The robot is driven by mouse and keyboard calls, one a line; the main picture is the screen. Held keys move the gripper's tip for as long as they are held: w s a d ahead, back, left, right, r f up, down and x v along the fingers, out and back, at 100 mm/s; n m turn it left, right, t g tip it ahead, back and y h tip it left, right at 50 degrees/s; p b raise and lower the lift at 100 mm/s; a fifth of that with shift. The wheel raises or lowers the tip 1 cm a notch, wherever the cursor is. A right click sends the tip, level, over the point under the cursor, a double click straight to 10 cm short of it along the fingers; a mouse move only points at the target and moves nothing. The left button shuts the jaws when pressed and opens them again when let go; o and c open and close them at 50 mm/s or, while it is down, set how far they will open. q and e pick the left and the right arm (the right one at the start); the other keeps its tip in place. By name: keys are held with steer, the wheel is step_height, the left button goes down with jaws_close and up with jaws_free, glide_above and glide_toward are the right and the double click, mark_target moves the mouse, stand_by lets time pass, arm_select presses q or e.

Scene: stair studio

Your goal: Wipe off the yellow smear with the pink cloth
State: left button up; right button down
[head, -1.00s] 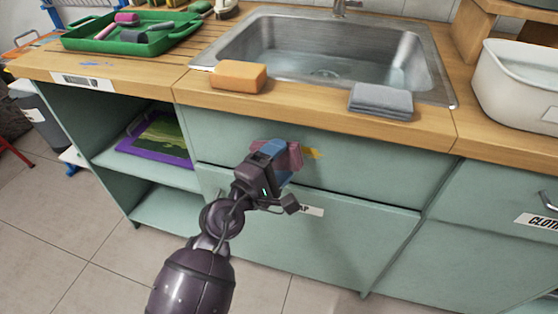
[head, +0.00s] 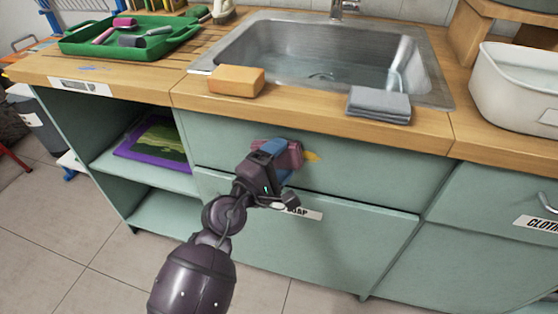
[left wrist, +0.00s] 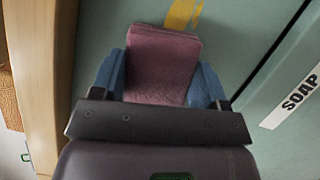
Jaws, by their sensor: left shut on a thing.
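My left gripper (head: 280,160) is shut on the pink cloth (head: 292,154) in front of the green drawer front below the sink. In the left wrist view the pink cloth (left wrist: 162,62) sits between the blue fingers of the gripper (left wrist: 160,85). The yellow smear (head: 312,156) shows on the drawer front just right of the cloth. In the left wrist view the smear (left wrist: 183,14) runs out from beyond the cloth's far edge. The cloth seems to lie against the front; exact contact cannot be told. My right gripper is not in view.
An orange sponge (head: 236,81) and a folded grey cloth (head: 379,104) lie on the counter's front edge by the sink (head: 270,45). A green tray (head: 75,47) stands at the left, a white basin (head: 490,95) at the right. A lower front has a SOAP label (left wrist: 297,97).

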mark_target(295, 161)
arm_select(q)
steer(key=shift+d, duration=0.15)
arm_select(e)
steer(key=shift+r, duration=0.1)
arm_select(q)
steer(key=shift+s+d+r+p, duration=0.1)
steer(key=shift+s+d+p, duration=0.2)
steer(key=shift+d, duration=0.35)
steer(key=shift+s+d+p, duration=0.15)
steer(key=shift+d+p, duration=0.1)
steer(key=shift+d, duration=0.4)
steer(key=shift+s+d, duration=0.1)
steer(key=shift+d, duration=0.25)
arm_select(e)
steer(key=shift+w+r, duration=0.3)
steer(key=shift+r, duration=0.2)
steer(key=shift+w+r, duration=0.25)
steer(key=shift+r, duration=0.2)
